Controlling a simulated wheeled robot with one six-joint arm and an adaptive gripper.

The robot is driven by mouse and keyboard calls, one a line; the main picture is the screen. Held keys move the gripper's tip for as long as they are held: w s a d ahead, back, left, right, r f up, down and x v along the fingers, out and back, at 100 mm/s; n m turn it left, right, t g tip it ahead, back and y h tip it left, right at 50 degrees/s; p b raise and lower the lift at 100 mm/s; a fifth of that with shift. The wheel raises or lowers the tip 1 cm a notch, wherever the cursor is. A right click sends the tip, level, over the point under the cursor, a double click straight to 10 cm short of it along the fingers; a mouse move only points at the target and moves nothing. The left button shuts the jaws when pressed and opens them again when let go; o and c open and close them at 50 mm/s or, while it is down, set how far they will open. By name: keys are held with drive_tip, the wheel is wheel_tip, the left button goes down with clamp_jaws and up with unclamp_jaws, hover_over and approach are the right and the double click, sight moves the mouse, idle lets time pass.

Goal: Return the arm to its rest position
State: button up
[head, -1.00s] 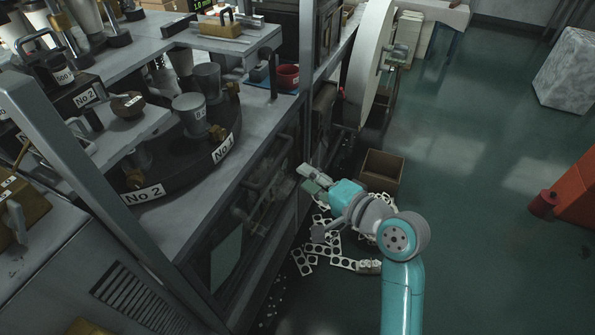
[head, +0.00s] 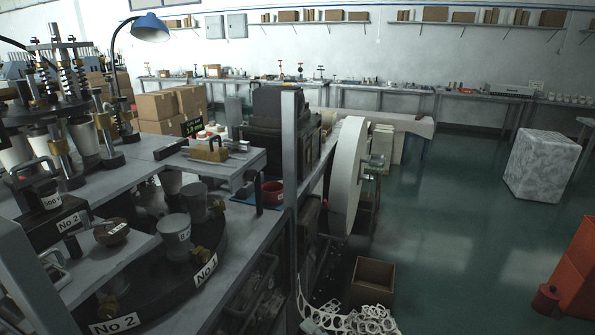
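My arm and my gripper do not show in the head view now, apart from what may be a small pale teal bit at the bottom edge, too small to make out. The cup-forming machine (head: 250,262) fills the left side, with its turntable (head: 165,285) carrying grey cup moulds and "No 1" and "No 2" labels. A large white paper roll (head: 345,180) stands upright at the machine's right end.
An open cardboard box (head: 372,280) sits on the floor beside white punched paper scrap (head: 362,320). A wrapped block (head: 542,165) and an orange-red object (head: 577,270) stand at the right. The green floor (head: 450,230) between is clear.

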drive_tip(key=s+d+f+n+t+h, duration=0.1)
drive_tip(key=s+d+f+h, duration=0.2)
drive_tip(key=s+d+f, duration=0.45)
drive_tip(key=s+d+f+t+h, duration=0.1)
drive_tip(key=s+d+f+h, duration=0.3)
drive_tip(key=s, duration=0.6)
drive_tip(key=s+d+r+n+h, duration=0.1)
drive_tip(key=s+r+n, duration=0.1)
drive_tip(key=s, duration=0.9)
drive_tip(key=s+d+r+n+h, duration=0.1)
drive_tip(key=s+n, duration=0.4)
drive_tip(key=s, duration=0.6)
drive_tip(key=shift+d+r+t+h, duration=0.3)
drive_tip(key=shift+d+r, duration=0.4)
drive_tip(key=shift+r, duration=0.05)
